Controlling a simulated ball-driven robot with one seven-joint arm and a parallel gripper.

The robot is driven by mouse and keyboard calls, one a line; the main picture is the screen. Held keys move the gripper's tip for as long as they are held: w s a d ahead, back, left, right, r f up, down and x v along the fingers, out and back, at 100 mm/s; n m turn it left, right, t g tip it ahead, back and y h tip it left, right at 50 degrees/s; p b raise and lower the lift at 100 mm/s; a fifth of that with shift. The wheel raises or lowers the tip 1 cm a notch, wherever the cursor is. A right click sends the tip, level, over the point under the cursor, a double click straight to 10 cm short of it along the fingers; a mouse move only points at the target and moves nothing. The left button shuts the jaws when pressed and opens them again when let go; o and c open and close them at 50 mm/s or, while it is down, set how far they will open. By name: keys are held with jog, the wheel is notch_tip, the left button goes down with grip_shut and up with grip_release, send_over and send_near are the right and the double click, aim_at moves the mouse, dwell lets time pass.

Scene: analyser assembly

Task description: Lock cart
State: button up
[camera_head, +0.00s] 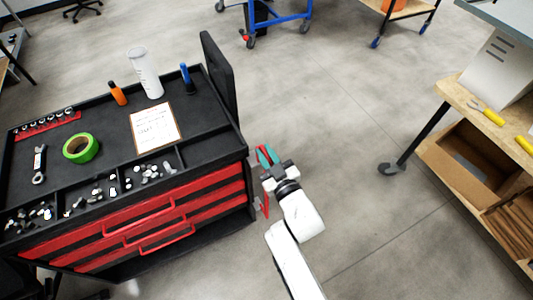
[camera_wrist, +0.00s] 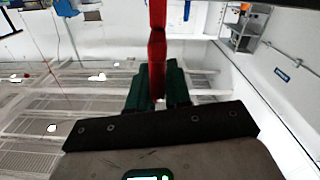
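The cart (camera_head: 120,190) is a black tool cart with red drawers, at the left in the head view. My gripper (camera_head: 267,156) is at the cart's right side, with dark green fingers pointing to it. In the wrist view a narrow red bar (camera_wrist: 157,50) runs down between the two green fingers of my gripper (camera_wrist: 157,85). The fingers lie close on both sides of the bar and appear shut on it. The bar's attachment to the cart and any lock are hidden.
A red strip (camera_head: 266,205) shows below my gripper beside the cart. The cart top holds green tape (camera_head: 81,148), a wrench (camera_head: 39,164), a clipboard (camera_head: 154,127) and a cylinder (camera_head: 145,72). A wooden workbench (camera_head: 480,175) stands right.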

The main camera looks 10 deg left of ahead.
jog(key=shift+d, duration=0.1)
grip_shut()
jog(key=shift+w, duration=0.1)
jog(key=shift+w+a+b, duration=0.15)
jog(key=shift+a+b, duration=0.35)
jog(key=shift+b, duration=1.75)
